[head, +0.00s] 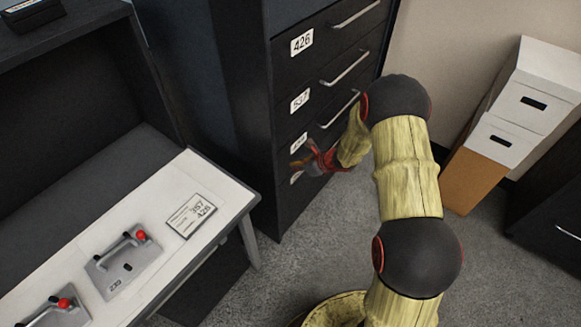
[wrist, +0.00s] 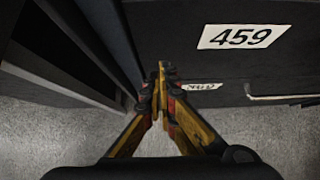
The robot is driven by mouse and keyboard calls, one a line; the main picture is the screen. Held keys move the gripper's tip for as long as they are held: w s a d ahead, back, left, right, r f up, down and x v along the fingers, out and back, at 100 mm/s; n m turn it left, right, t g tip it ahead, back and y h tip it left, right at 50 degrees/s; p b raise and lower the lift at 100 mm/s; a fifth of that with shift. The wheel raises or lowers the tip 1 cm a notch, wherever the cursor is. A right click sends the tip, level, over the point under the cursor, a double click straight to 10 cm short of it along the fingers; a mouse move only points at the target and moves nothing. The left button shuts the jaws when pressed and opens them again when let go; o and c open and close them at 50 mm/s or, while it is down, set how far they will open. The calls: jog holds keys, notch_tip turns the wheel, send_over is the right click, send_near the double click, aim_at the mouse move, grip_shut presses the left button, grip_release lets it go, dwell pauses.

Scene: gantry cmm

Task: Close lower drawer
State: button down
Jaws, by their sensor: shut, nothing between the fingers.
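The dark drawer cabinet (head: 262,110) stands upright in the upper middle of the head view, with silver bar handles and white number labels. My gripper (head: 300,163) is low at the cabinet's front, by the lower labels. In the wrist view my gripper (wrist: 162,78) is shut and empty. Its tips point at the cabinet near the left edge of the drawer fronts. The drawer labelled 459 (wrist: 165,28) is above and right of the tips. The lower drawer's label (wrist: 201,86) is just right of the tips, seen at a steep slant. I cannot tell how far the lower drawer stands out.
A bench (head: 70,255) with a sign (head: 192,215) and red-knobbed fixtures stands left of the cabinet. White boxes (head: 535,85) and a brown box (head: 471,180) are at the right. Grey carpet (head: 305,240) is clear in front of the cabinet.

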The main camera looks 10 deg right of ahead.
jog(key=p+v, duration=0.3)
jog(key=v, duration=0.7)
jog(key=shift+s+d, duration=0.25)
jog(key=shift+s, duration=0.1)
jog(key=s+a+r+n+g, duration=0.3)
jog(key=s+r+n, duration=0.2)
jog(key=s+n, duration=0.3)
jog(key=s+a+r+n+g, duration=0.3)
jog(key=s+a+r+n, duration=0.1)
jog(key=s+n, duration=0.4)
jog(key=s+r+n+t+h, duration=0.2)
jog(key=s+r+n, duration=0.4)
jog(key=r, duration=0.6)
jog(key=s+r+n+t+h, duration=0.2)
jog(key=s+r+n, duration=0.4)
jog(key=s+r, duration=0.4)
notch_tip(320, 180, up, 3)
jog(key=shift+s+d+f+t+h, duration=0.1)
jog(key=shift+s+d+t+h, duration=0.3)
jog(key=shift+h, duration=0.4)
